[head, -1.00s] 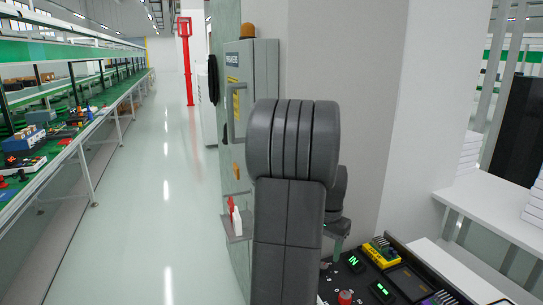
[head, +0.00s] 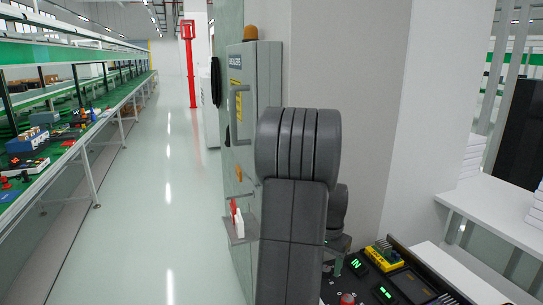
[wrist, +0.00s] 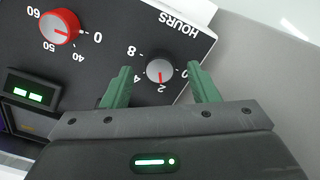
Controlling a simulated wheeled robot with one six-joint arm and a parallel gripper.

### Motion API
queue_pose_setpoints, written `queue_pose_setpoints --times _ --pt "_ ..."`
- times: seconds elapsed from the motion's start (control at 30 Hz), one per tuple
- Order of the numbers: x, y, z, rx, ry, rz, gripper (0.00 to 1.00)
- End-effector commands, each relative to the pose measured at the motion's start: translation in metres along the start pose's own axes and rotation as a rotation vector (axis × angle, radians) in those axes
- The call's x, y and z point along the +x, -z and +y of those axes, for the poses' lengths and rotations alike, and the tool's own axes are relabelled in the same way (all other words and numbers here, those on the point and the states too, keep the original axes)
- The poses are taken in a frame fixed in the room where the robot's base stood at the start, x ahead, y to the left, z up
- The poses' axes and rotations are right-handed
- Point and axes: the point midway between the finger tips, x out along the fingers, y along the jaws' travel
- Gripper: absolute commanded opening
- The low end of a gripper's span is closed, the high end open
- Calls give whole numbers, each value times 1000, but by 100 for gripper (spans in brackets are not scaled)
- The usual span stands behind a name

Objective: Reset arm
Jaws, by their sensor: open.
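My gripper (wrist: 159,92) shows in the wrist view with its two green fingers spread apart. It is open and empty. A grey knob (wrist: 160,71) under the word HOURS shows between the fingertips, on a dark control panel (wrist: 110,22). I cannot tell how far the fingers stand from the knob. A red knob (wrist: 59,27) with a numbered scale is at the upper left, clear of the fingers. In the head view my dark arm stands upright in the middle and hides most of the gripper.
In the head view, the panel carries green-lit displays (head: 357,264) and a yellow block (head: 384,257). A grey cabinet (head: 264,75) stands behind my arm against a pale pillar. A white table (head: 495,205) is at right. A green workbench line (head: 75,150) runs along the left, with clear floor between.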

Motion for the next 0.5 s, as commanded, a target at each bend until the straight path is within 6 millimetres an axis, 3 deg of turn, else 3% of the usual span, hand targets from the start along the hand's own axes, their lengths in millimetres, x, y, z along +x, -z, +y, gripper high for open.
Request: queue_pose_setpoints --times 0.5 --pt "-100 1 0 -1 2 4 54"
